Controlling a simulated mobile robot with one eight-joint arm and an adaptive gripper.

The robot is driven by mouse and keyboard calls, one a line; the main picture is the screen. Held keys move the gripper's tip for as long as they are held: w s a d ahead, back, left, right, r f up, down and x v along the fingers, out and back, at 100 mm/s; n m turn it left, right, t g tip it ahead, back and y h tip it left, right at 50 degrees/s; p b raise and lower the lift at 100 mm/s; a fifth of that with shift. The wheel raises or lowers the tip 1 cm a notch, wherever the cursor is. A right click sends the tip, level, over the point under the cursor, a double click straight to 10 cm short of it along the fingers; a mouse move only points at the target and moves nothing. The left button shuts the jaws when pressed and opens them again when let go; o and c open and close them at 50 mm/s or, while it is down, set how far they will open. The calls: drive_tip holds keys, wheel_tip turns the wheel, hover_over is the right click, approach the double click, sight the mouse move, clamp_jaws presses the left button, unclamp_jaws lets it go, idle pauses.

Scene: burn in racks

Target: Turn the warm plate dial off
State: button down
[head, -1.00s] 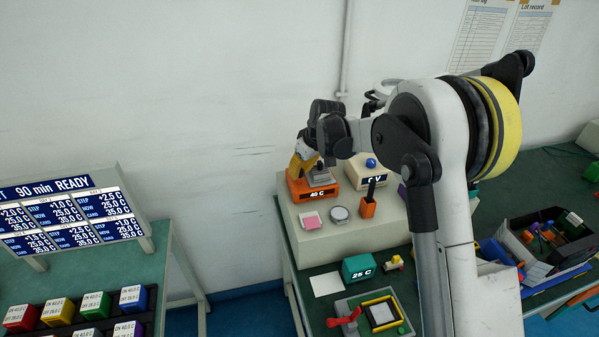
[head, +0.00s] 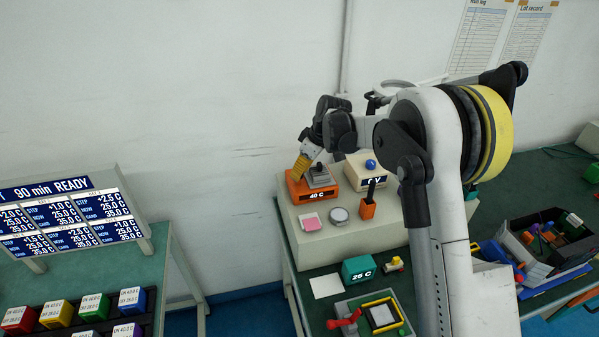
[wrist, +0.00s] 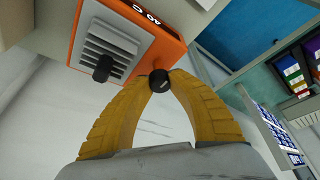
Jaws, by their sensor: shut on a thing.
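The warm plate (head: 327,194) is an orange box with a grey ribbed top and a "40 C" display, standing on a pale raised bench. In the wrist view the warm plate (wrist: 150,22) fills the upper left. Its dial (wrist: 159,80) is a small round black knob at the side of the box. My gripper (head: 301,172) is at the box's left side. In the wrist view the yellow fingers of my gripper (wrist: 160,77) are shut on the dial, one on each side. The dial is hidden in the head view, and its setting is not readable.
A black knob-like piece (wrist: 103,68) stands on the ribbed top. A cream box with a blue ball (head: 370,164) stands right of the warm plate. An orange holder (head: 368,208), a pink pad (head: 311,221) and a round disc (head: 340,214) sit in front.

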drive_tip(key=c, duration=1.2)
unclamp_jaws()
drive_tip(key=shift+o, duration=0.2)
drive_tip(key=shift+r, duration=0.1)
drive_tip(key=v, duration=1.2)
drive_tip(key=shift+w, duration=0.1)
